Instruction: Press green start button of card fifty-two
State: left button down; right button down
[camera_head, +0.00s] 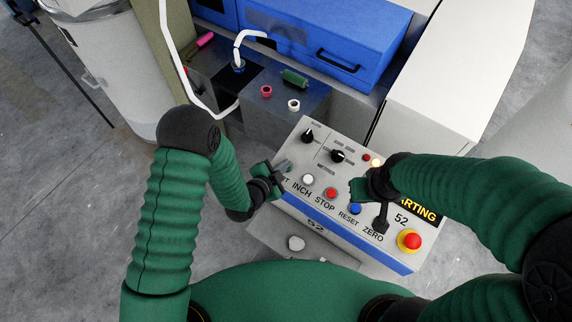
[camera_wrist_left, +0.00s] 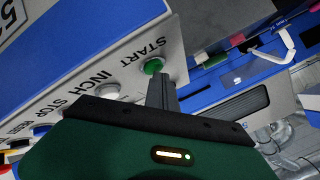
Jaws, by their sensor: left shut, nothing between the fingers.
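The control panel of card 52 (camera_head: 318,158) lies below me, with a row of labelled buttons. The green start button (camera_wrist_left: 153,66) shows in the left wrist view beside the word START. In the head view it is hidden behind my left gripper (camera_head: 281,168), and only the end of its label shows. My left gripper is shut and empty. In the wrist view its fingertips (camera_wrist_left: 159,83) are right at the button's edge; I cannot tell if they touch it. My right gripper (camera_head: 377,213) hangs over the panel's right part, near ZERO; its jaw state is unclear.
Beside START sit the white INCH button (camera_head: 308,179), red STOP button (camera_head: 330,194) and blue RESET button (camera_head: 355,209). A red emergency stop (camera_head: 410,240) is at the panel's right end. A blue machine cover (camera_head: 335,40) stands behind; a white can (camera_head: 105,65) stands left.

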pick_arm(q)
jog(key=shift+s+a+r+p, duration=0.1)
jog(key=shift+r+p, duration=0.25)
jog(key=shift+r, duration=0.1)
jog(key=shift+s+a+r+p, duration=0.1)
jog(key=shift+r+p, duration=0.2)
jog(key=shift+r, duration=0.15)
jog(key=r+p, duration=0.2)
jog(key=r, duration=0.1)
jog(key=s+r+p, duration=0.1)
jog(key=shift+a+r+p, duration=0.3)
jog(key=shift+a+r, duration=0.05)
jog(key=shift+r, duration=0.05)
dwell(0.5)
